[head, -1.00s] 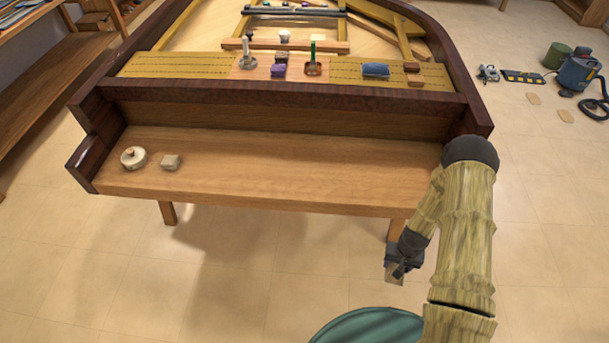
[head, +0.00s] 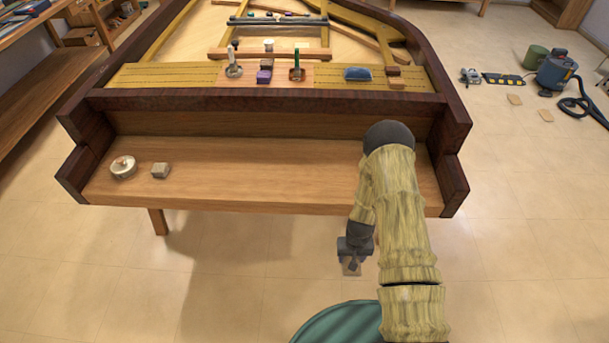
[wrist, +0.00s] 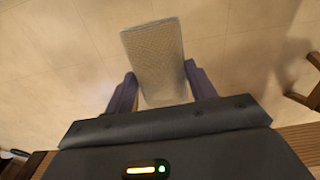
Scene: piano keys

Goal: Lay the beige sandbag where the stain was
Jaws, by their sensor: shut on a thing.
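My gripper (head: 354,256) is shut on the beige sandbag (wrist: 153,58), which sits between the two fingers in the wrist view. In the head view only a small part of the sandbag (head: 351,270) shows below the gripper. The gripper hangs in front of the piano's front edge, over the floor and apart from the wood. The bare wooden key bed (head: 270,180) lies beyond it, partly hidden by my arm. I see no clear stain on it.
A round whitish tin (head: 123,167) and a small beige block (head: 160,170) lie at the key bed's left. A blue pouch (head: 357,73) and several small tools rest on the ledge behind. The key bed's middle is clear. A dark cheek block (head: 449,182) closes its right end.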

